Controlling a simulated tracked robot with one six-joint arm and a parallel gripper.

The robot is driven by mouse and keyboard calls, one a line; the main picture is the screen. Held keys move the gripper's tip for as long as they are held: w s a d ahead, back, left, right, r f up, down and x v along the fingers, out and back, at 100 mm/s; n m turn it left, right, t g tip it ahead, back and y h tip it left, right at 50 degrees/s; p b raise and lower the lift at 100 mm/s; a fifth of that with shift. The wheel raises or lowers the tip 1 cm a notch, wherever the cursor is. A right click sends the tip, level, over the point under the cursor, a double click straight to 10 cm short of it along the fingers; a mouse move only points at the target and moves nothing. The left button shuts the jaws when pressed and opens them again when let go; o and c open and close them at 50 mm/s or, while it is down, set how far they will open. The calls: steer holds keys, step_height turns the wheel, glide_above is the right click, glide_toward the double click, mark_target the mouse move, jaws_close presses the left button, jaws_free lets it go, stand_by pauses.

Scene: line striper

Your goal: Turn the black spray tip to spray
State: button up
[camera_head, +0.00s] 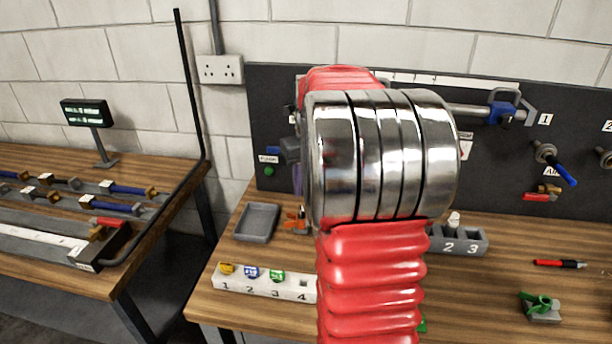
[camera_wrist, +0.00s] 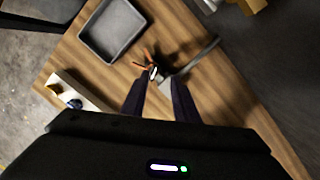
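My gripper (camera_wrist: 159,82) shows in the wrist view with its two dark fingers apart and nothing clearly held between them. A small fitting with orange prongs and a pale centre (camera_wrist: 152,70) lies just beyond the fingertips; whether it touches them I cannot tell. The orange part also shows in the head view (camera_head: 294,218), partly behind my red arm. I cannot make out a separate black spray tip or its setting. A grey bar (camera_wrist: 197,58) lies beside the fitting.
A grey tray (camera_head: 257,222) stands left of the orange part, and shows in the wrist view (camera_wrist: 84,43). A numbered white rack (camera_head: 264,292) holds yellow, blue and green tips. A grey numbered holder (camera_head: 474,244) stands right of my arm. A dark panel (camera_head: 500,160) rises behind.

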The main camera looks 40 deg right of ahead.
mark_target(303, 209)
steer(key=r+n, duration=0.1)
steer(key=n, duration=1)
steer(key=r+n, duration=0.1)
steer(key=n, duration=1)
steer(key=r+n+g+y, duration=0.1)
steer(key=n, duration=1)
steer(key=shift+s, duration=0.2)
steer(key=shift+a, duration=0.1)
steer(key=shift+w+a+f, duration=0.15)
steer(key=shift+a+f, duration=0.05)
steer(key=shift+f, duration=2.25)
steer(key=shift+w+a+f, duration=0.1)
steer(key=shift+a+f, duration=0.05)
steer(key=shift+f, duration=2.3)
